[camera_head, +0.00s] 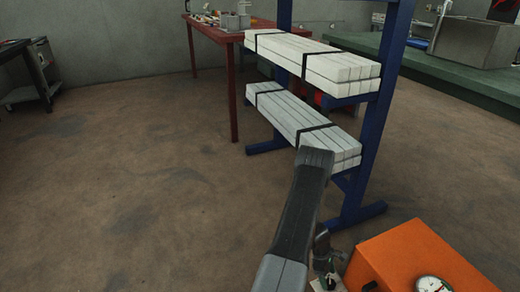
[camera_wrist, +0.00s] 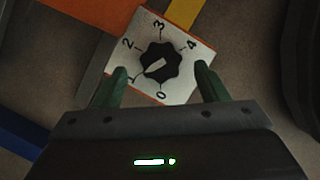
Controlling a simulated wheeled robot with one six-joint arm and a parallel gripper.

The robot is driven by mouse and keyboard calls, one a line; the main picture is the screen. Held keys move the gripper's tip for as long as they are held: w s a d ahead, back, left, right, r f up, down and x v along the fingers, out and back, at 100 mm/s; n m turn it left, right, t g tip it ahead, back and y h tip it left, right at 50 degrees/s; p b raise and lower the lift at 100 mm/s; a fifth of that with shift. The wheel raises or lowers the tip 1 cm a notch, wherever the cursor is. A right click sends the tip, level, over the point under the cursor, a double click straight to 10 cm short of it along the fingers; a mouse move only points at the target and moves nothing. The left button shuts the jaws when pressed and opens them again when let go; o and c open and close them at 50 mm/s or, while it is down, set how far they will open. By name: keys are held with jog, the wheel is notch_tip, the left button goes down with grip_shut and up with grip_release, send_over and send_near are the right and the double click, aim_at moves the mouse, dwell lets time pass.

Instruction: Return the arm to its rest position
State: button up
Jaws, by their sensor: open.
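My arm reaches forward from the bottom of the head view, over the floor and beside a blue rack. Between and beyond the fingertips is a black rotary knob (camera_wrist: 160,62) on a white dial plate (camera_wrist: 188,88) with numbers from 0 upward. The knob's white pointer line is toward the lower left, near the mark for 1. The fingers stand on either side of the knob; I cannot tell their exact height above it.
An orange box (camera_head: 415,262) with a gauge (camera_head: 430,284) stands at the bottom right, close to my arm. The blue rack (camera_head: 385,95) holds bundled white bars (camera_head: 312,60) on two levels. A red table (camera_head: 233,38) stands behind. The floor at left (camera_head: 130,180) is clear.

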jog(key=shift+v, duration=1.25)
jog(key=shift+s, duration=0.1)
